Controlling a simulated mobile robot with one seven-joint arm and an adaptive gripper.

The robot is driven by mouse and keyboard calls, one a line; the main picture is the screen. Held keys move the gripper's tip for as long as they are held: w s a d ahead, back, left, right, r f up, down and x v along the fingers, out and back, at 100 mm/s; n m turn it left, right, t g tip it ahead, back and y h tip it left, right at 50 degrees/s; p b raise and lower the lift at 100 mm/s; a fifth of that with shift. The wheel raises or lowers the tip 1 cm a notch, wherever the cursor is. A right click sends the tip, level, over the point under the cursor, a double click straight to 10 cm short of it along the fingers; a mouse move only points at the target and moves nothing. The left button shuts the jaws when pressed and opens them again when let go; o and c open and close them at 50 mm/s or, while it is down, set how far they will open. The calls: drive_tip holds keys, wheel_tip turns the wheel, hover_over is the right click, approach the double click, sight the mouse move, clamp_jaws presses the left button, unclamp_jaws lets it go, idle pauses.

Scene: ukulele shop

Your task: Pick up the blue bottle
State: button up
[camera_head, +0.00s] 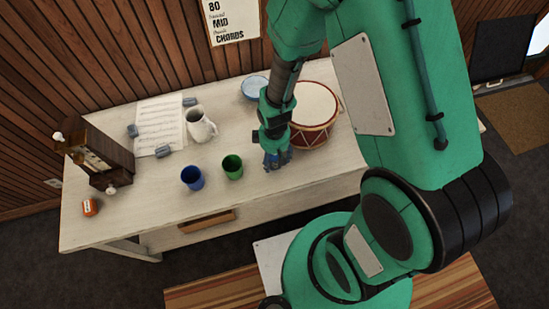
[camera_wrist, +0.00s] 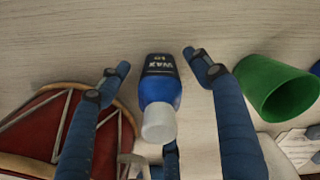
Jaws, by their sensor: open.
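In the head view my gripper (camera_head: 275,160) is low over the table, in front of the drum, and the bottle cannot be made out clearly there.
A green cup (camera_head: 232,167) and a blue cup (camera_head: 192,177) stand left of my gripper. The red drum (camera_head: 313,139) is close on the right. A white pitcher (camera_head: 199,126), sheet music (camera_head: 160,118) and a bowl (camera_head: 254,89) are farther back. The table's front right (camera_head: 330,176) is clear.

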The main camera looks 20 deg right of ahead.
clamp_jaws()
idle(0.5)
drive_tip(key=shift+r, duration=0.85)
wheel_tip(320, 180, up, 2)
drive_tip(key=shift+r+p, duration=0.15)
drive_tip(key=shift+p, duration=0.35)
drive_tip(key=s+d+r+p, duration=0.1)
drive_tip(key=s+d, duration=0.1)
drive_tip(key=s, duration=1.4)
drive_tip(key=shift+d, duration=0.15)
